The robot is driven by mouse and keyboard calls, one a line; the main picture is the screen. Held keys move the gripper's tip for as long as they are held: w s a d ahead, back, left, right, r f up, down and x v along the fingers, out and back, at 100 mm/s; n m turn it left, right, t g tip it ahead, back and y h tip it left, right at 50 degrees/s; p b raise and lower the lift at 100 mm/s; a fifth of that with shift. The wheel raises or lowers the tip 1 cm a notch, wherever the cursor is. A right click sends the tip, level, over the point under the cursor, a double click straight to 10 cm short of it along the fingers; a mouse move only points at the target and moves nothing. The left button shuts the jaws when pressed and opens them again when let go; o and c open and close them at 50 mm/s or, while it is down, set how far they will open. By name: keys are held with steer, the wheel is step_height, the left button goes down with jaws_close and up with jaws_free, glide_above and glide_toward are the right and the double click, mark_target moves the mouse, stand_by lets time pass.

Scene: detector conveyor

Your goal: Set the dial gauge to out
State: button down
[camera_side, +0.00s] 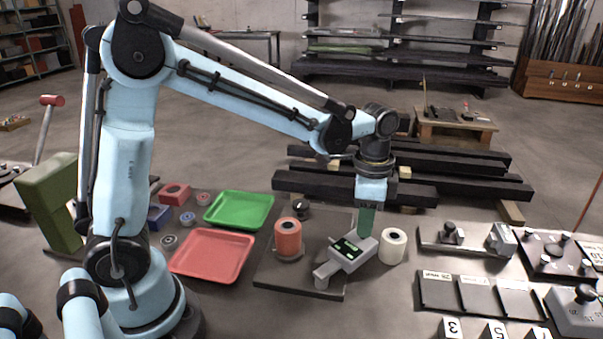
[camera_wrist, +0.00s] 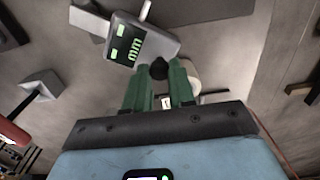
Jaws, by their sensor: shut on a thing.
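The dial gauge (camera_side: 345,256) is a light grey body with a dark display and green marks, set on a dark plate between an orange roll and a white roll. In the wrist view the gauge (camera_wrist: 140,42) shows its green-lit display, a pale stem at its top and a black knob (camera_wrist: 159,69) at its near edge. My gripper (camera_side: 366,232) reaches down from above to the gauge's back edge. In the wrist view its green fingers (camera_wrist: 159,78) stand on either side of the black knob and are shut on it. The finger contact is partly hidden in the side view.
The orange roll (camera_side: 288,239) stands left of the gauge and the white roll (camera_side: 392,246) close on the right. A red tray (camera_side: 212,255) and a green tray (camera_side: 239,210) lie to the left. Dark beams (camera_side: 450,187) lie behind; plates with fixtures stand at right.

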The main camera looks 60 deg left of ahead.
steer(key=shift+d+m, duration=1.2)
steer(key=shift+m, duration=0.1)
steer(key=c, duration=0.9)
jaws_free()
steer(key=shift+c, duration=0.2)
step_height(320, 180, up, 12)
